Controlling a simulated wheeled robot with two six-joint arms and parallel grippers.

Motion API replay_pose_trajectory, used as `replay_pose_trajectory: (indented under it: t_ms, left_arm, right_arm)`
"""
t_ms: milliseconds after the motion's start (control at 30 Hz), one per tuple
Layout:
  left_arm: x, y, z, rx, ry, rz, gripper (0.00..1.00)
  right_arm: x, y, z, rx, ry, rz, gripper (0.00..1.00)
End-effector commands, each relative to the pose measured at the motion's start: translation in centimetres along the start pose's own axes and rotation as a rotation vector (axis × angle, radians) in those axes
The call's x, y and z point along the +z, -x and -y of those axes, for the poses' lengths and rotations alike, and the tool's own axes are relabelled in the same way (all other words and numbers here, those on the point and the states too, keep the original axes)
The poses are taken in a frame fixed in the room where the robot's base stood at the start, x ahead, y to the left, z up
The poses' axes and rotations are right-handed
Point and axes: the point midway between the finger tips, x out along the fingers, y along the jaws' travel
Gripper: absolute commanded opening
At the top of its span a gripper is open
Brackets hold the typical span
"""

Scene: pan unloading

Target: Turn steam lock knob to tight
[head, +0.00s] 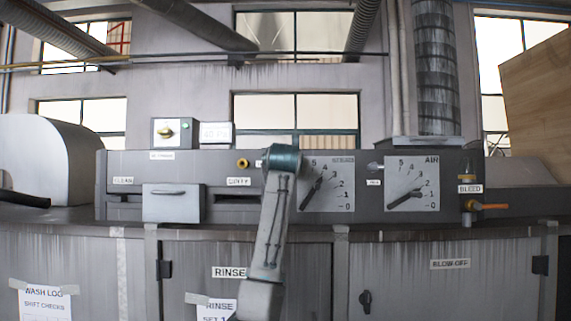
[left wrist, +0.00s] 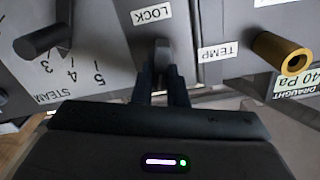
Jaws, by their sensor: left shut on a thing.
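The steam lock knob (left wrist: 160,52) is a small grey lever beside the LOCK label (left wrist: 151,13) in the left wrist view, which shows the panel upside down. My left gripper (left wrist: 161,82) is shut on this knob, with dark fingers on either side of it. The knob lies roughly along the fingers; I see no tight mark. The steam dial (left wrist: 92,50) is next to it, also on the head view panel (head: 338,172). In the head view my arm hides the left gripper and the steam lock knob. My right gripper is not in view.
A brass knob (left wrist: 284,54) by the TEMP label (left wrist: 219,51) stands out close to the left gripper. The steam dial's dark handle (left wrist: 42,40) projects on the other side. The air dial (head: 412,184) and a bleed valve (head: 468,205) are further right in the head view.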

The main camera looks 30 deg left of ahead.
Motion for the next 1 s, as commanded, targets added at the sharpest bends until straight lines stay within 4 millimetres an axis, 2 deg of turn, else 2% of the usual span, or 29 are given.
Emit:
replay_pose_trajectory:
  t_ms: [1000]
  left_arm:
    - [0.3, 0.1, -0.9, -0.001, -0.953, -0.003, 0.0]
  right_arm:
    - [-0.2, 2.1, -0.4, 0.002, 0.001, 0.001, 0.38]
